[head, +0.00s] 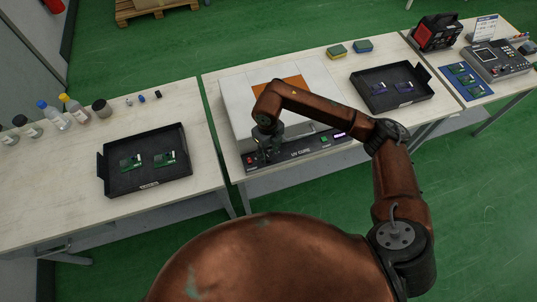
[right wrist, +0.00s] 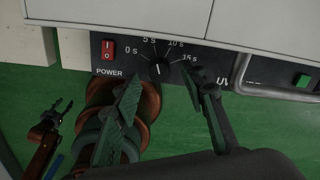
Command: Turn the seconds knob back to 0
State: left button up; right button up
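The seconds knob (right wrist: 159,69) is a dark round dial on the black front panel of the UV cure unit (head: 300,152), with 0 s, 5 s, 10 s and 15 s marks around it. A short white line shows on the knob; its exact setting is hard to read. My right gripper (right wrist: 161,79) is open, its two fingertips apart on either side of the knob. I cannot tell whether they touch it. In the head view my right gripper (head: 264,150) hides the knob. My left gripper (right wrist: 60,108) shows small in the right wrist view, fingers apart and empty.
A red power switch (right wrist: 108,49) sits left of the knob. A grey bar handle (right wrist: 270,88) and green button (right wrist: 302,80) are to the right. Black trays with boards stand on the left (head: 112,185) and right (head: 428,99). Bottles (head: 55,116) stand far left.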

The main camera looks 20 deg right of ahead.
aim_at(269, 158)
jog(key=shift+f, duration=1.15)
jog(key=shift+c, duration=0.7)
grip_shut()
